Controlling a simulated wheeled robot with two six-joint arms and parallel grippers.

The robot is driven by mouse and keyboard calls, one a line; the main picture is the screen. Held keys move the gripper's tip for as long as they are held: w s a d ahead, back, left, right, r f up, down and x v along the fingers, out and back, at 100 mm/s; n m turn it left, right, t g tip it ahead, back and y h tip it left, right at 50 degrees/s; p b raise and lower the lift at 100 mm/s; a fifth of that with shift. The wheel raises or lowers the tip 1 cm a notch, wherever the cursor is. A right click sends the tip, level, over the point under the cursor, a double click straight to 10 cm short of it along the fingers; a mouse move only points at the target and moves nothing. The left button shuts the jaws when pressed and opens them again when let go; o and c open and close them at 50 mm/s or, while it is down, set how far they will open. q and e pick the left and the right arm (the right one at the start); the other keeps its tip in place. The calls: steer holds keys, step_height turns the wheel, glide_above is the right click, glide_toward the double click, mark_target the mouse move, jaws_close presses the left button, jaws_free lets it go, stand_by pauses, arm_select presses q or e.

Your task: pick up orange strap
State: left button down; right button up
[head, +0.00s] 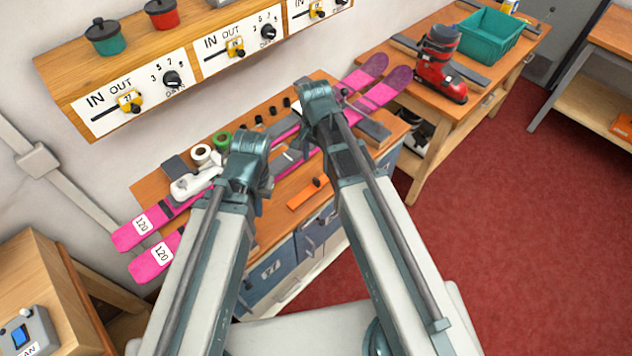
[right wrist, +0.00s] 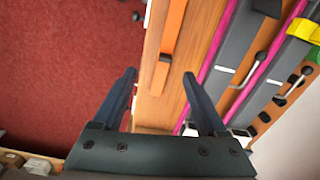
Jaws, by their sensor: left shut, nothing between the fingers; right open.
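The orange strap (head: 303,197) lies flat on the bench top near its front edge, between my two arms in the head view. It has a small dark piece near one end. In the right wrist view the strap (right wrist: 174,35) runs from the top edge down to between the fingertips. My right gripper (right wrist: 159,76) is open, with its fingers on either side of the strap's near end and nothing held. My left gripper (head: 256,185) is shut and empty, left of the strap, near the skis; its fingertips are largely hidden by the arm.
Two pink skis (head: 150,257) lie along the bench (head: 150,188) behind the strap. White and green tape rolls (head: 222,141) stand by the wall side. A red ski boot (head: 437,75) and a teal bin (head: 488,38) are on the far table. Red floor is open at right.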

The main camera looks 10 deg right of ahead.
mark_target(316, 179)
arm_select(q)
step_height(316, 179, down, 8)
steer(key=b, duration=0.8)
steer(key=shift+f+b, duration=0.15)
steer(key=shift+b, duration=0.15)
arm_select(e)
steer(key=shift+m, duration=0.8)
steer(key=f, duration=0.2)
steer(key=w+f, duration=0.1)
steer(key=f, duration=0.5)
steer(key=shift+w+d+f, duration=0.15)
steer(key=shift+d, duration=0.25)
arm_select(q)
step_height(316, 179, down, 5)
steer(key=b, duration=0.5)
steer(key=shift+f, duration=0.2)
arm_select(e)
steer(key=f, duration=0.5)
steer(key=shift+w+a+f, duration=0.15)
steer(key=shift+w, duration=0.2)
arm_select(q)
steer(key=shift+r, duration=0.1)
arm_select(e)
steer(key=shift+c, duration=0.3)
jaws_close()
